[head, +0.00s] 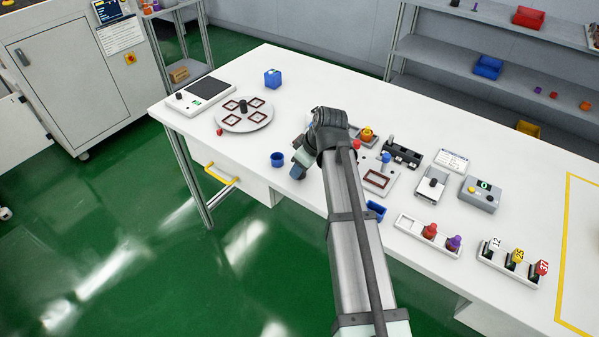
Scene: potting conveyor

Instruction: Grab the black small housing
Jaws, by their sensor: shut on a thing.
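My gripper (300,167) is over the front edge area of the white table, just right of a small blue cup (278,159). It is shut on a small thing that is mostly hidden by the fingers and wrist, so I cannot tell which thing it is. A small dark block (242,106) stands in the middle of the round plate with several red-brown square frames. Another small dark piece (180,96) is on the flat device at the table's far left. I cannot tell whether either is a housing.
Right of my arm are a black fixture (402,154), a grey press-like device (431,185), a grey box with a display (480,194), a white rack (428,236) and numbered tags (518,257). The table's back middle is clear.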

